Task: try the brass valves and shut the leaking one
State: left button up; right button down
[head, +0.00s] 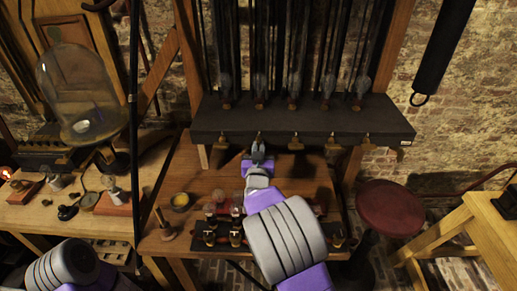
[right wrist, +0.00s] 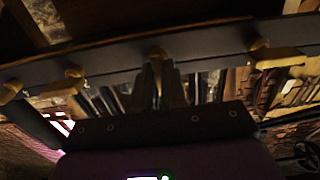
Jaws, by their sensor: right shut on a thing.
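A row of several brass valves hangs along the front edge of a dark shelf (head: 310,121) in the head view. My right gripper (head: 258,147) reaches up to the second valve from the left (head: 258,138). In the right wrist view, the fingers of my right gripper (right wrist: 160,85) are shut on this valve (right wrist: 157,54). Other valves, one at the left (right wrist: 70,74) and one at the right (right wrist: 272,55), stand apart from the fingers. I cannot tell which valve leaks. My left gripper is out of view.
A glass dome (head: 80,90) stands at the left. A red round stool (head: 389,208) and a yellow wooden table (head: 485,225) are at the right.

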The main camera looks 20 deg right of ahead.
jog(key=c, duration=1.2)
grip_release()
jog(key=shift+s, duration=0.15)
jog(key=v, duration=0.7)
jog(key=shift+s+a, duration=0.1)
jog(key=shift+s, duration=0.1)
